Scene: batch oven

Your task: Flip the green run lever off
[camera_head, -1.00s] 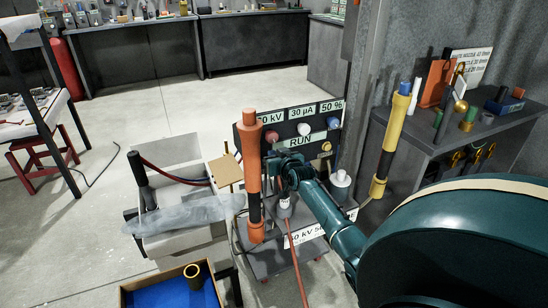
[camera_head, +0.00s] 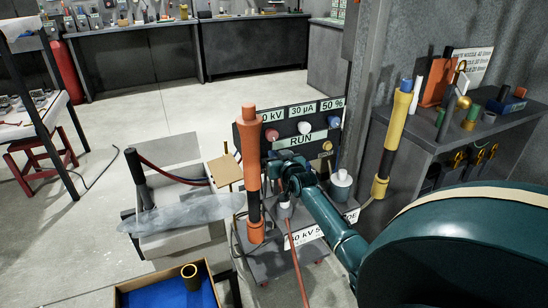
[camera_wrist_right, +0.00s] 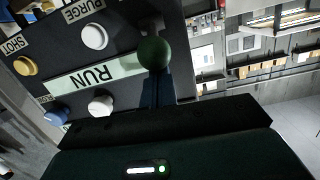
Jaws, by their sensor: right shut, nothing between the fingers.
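The green run lever shows in the right wrist view as a round dark green knob (camera_wrist_right: 154,53) at the right end of the white RUN label (camera_wrist_right: 92,76). My right gripper (camera_wrist_right: 158,88) is shut and empty, its fingertips right at the knob in that view; I cannot tell whether they touch it. In the head view my right gripper (camera_head: 284,165) is in front of the control panel (camera_head: 313,150), below the RUN label (camera_head: 301,139). The lever is not distinguishable there, apparently behind my gripper and arm. My left gripper is not in view.
An orange and black post (camera_head: 251,165) stands just left of my right gripper. A yellow and black post (camera_head: 391,135) stands to the right. The panel also carries white, yellow and blue knobs (camera_wrist_right: 56,115). A blue-lined box (camera_head: 170,297) is at the front left.

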